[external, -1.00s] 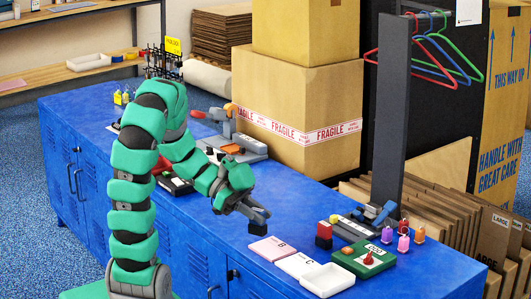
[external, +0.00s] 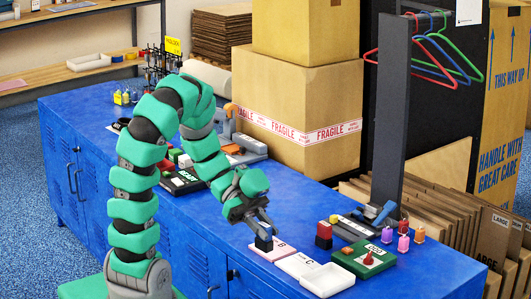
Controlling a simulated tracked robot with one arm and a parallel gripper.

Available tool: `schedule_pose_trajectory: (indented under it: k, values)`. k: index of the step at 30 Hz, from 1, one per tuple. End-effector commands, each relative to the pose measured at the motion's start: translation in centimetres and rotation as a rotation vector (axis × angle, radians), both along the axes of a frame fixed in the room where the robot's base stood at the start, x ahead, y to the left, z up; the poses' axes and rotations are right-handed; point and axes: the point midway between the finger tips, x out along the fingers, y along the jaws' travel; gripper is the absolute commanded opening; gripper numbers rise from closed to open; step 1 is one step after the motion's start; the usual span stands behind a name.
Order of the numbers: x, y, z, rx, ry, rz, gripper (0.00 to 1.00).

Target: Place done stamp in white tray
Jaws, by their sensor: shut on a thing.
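My gripper (external: 262,229) is shut on a small dark stamp with some blue on it (external: 264,243). It holds the stamp low over or on the pink card marked B (external: 282,254), near its left end; I cannot tell whether they touch. Any word on the stamp is too small to read. The white tray (external: 328,280) lies on the blue bench top near its front edge, to the right of the gripper. It looks empty. A white card marked C (external: 296,265) lies between the pink card and the tray.
A red and dark block (external: 324,234) stands behind the cards. A green board (external: 365,259) with a red knob lies right of the tray, with small coloured bottles (external: 403,243) beyond. A dark post (external: 390,110) rises behind. Another pale tray (external: 88,62) sits on the far shelf.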

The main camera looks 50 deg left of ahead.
Motion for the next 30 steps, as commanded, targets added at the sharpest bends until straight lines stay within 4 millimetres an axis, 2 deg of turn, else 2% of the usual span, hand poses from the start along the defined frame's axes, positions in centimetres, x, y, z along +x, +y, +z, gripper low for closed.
schedule_pose_trajectory:
  k: [3,9,18,23,30]
  values:
    - [-1.5,-2.5,0.7,-0.003,0.008,-0.122,0.00]
    - [-4.2,-5.8,0.8,-0.004,0.005,-0.301,0.00]
    - [-6.8,-8.2,0.8,-0.014,0.001,-0.452,0.00]
    - [-6.0,-9.2,0.5,-0.017,-0.004,-0.471,0.00]
    - [-1.6,-12.0,-0.1,-0.019,-0.005,-0.472,0.00]
